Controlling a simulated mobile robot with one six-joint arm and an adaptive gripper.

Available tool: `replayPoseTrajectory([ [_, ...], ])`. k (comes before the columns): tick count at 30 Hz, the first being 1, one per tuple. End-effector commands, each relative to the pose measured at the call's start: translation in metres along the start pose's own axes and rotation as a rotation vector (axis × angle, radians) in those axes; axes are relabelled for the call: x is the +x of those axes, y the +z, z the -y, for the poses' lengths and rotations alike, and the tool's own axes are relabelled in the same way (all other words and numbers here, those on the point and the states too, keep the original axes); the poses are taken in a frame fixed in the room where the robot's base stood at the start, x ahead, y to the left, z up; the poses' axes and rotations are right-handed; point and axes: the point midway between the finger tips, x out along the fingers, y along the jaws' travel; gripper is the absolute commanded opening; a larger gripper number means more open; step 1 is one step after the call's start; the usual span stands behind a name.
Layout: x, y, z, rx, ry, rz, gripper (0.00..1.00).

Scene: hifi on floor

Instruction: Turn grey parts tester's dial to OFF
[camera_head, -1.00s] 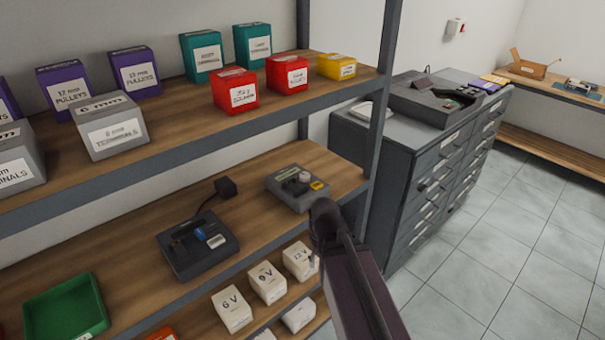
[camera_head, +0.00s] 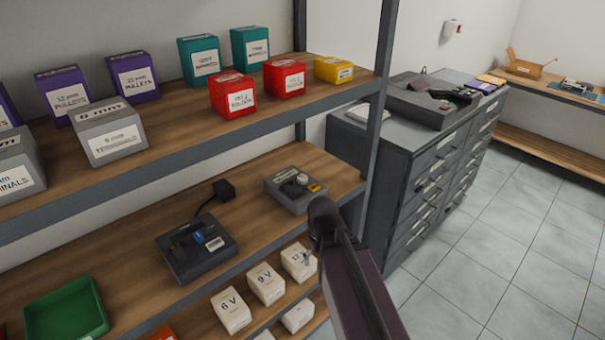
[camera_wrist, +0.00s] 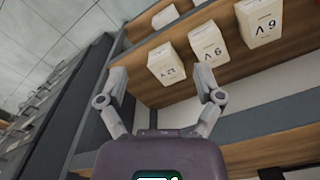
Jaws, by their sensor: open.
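The grey parts tester (camera_head: 290,193) sits at the right end of the middle shelf in the head view, near the shelf's upright post. Its round pale dial (camera_head: 302,178) is on top, with a yellow patch (camera_head: 314,188) beside it. The dial's setting is too small to read. My arm stands in front of the shelf, with its end just below and right of the tester. In the wrist view my gripper (camera_wrist: 162,95) is open and empty, its fingers spread apart. It faces white boxes on the lower shelf, and the tester is not seen there.
White boxes (camera_head: 265,283) marked with voltages stand on the lower shelf. A dark device (camera_head: 195,247) with a cord and a green tray (camera_head: 66,312) share the middle shelf. A grey drawer cabinet (camera_head: 405,185) stands right; the tiled floor is clear.

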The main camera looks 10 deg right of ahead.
Motion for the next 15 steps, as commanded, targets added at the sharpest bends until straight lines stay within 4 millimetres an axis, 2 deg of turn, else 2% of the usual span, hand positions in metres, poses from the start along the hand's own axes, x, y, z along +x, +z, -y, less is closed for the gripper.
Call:
replayPoseTrajectory([
  [1,-0.012,-0.002,0.0,0.0,0.0,-0.003,0.85],
  [8,-0.051,-0.012,-0.001,0.014,-0.003,-0.018,0.85],
  [15,-0.091,-0.031,-0.004,0.08,-0.02,-0.032,0.85],
])
